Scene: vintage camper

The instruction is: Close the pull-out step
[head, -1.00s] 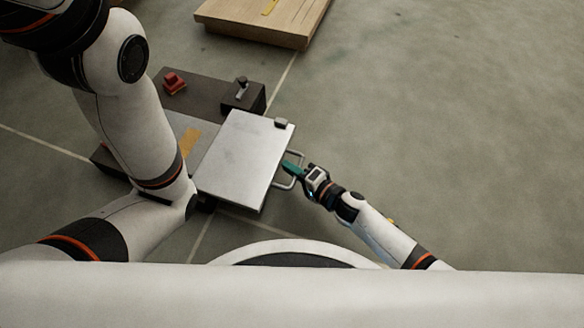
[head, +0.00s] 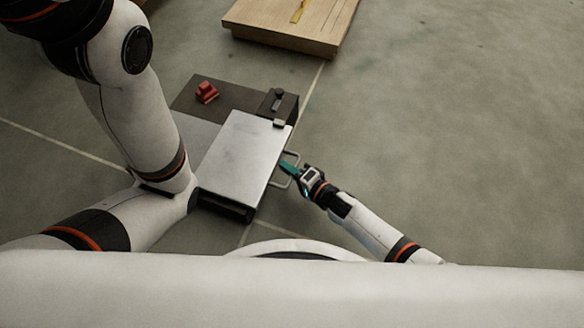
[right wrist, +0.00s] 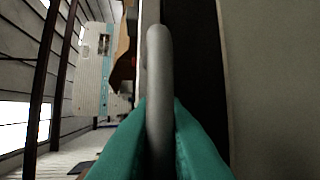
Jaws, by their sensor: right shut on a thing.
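The pull-out step is a pale metal plate (head: 240,152) beside and partly over a low dark unit (head: 236,94) on the floor. It still sticks out to the right and front of the unit. A thin grey handle (head: 296,154) projects from the plate's right edge. My right gripper (head: 288,168) is shut on this handle with its teal fingers. In the right wrist view the handle bar (right wrist: 160,75) stands upright between the two teal fingers. My left arm crosses the left of the head view and hides part of the unit; its gripper is out of view.
A red object (head: 207,92) and a small dark block with a latch-like knob (head: 279,103) sit on the unit. A wooden platform (head: 290,25) lies beyond. The floor (head: 450,130) at right is clear.

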